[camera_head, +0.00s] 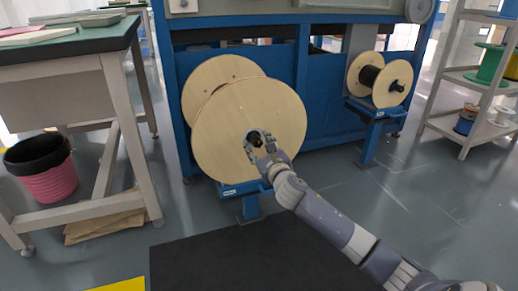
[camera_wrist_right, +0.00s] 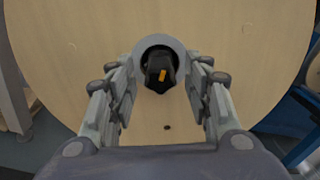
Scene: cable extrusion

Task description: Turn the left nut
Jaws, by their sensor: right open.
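The left nut (camera_wrist_right: 159,72) is a black knob with a yellow mark at the centre of the large wooden spool (camera_head: 222,130). In the right wrist view it sits in a grey ring in the spool's face (camera_wrist_right: 240,50). My right gripper (camera_head: 257,143) is in front of the spool's centre. In the right wrist view its open fingers (camera_wrist_right: 160,95) stand on both sides below the nut, with a gap between them and it. In the head view the gripper partly hides the nut (camera_head: 256,139). My left gripper is not in view.
A smaller spool (camera_head: 392,83) with black winding sits on a blue stand at the right. A green-topped table (camera_head: 70,45) and a pink bin (camera_head: 48,182) stand at the left. A white shelf (camera_head: 468,90) is at the far right. A black mat (camera_head: 250,262) lies in front.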

